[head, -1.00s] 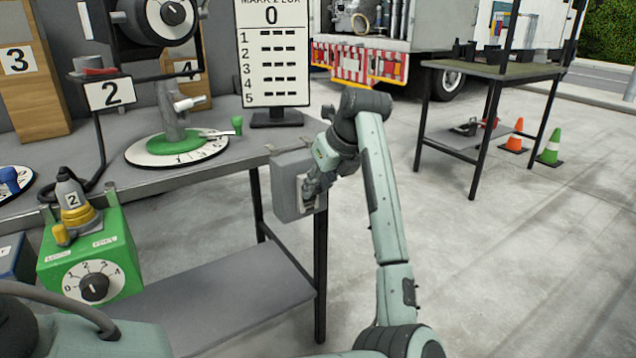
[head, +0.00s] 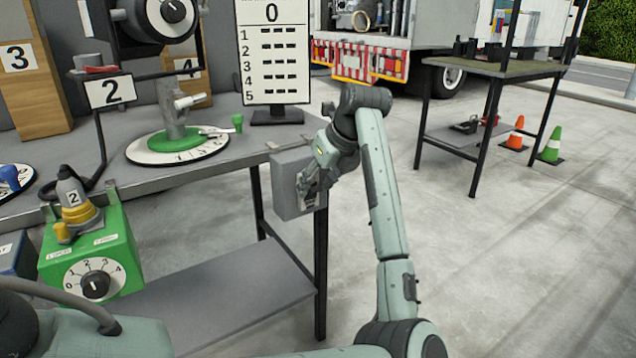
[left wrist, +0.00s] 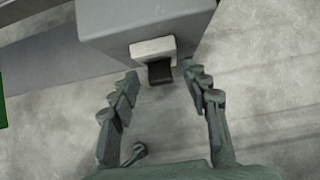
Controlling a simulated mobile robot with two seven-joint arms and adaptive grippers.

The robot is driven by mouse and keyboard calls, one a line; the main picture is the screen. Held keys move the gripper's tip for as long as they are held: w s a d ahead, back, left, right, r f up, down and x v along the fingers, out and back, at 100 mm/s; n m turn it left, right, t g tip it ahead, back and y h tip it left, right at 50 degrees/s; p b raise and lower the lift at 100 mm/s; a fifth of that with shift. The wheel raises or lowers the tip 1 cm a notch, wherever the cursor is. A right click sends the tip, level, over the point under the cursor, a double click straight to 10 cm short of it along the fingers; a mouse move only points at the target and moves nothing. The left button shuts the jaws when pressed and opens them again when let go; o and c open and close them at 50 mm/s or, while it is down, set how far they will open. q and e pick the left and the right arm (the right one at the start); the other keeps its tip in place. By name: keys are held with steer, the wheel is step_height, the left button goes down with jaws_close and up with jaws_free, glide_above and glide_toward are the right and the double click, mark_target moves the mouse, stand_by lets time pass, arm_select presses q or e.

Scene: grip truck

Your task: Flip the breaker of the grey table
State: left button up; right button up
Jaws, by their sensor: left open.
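The grey breaker box (head: 285,195) is fixed at the right end of the grey table (head: 225,165). In the left wrist view, the box (left wrist: 115,25) has a pale switch plate (left wrist: 153,47) with a dark lever (left wrist: 160,73) sticking out below it. My left gripper (head: 310,190) is at the front of the box and hides most of the plate in the head view. In the left wrist view, the open left gripper (left wrist: 159,84) has one finger on each side of the lever, with gaps visible. My right gripper is not in view.
A green numbered dial box (head: 90,255) hangs at the table's near left. A score board (head: 272,60) stands on the table. A second table (head: 490,68), cones (head: 515,135) and a truck (head: 400,55) are behind to the right. The floor right of my arm is clear.

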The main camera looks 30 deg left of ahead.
arm_select(q)
steer(key=v, duration=1.2)
steer(key=shift+d, duration=0.1)
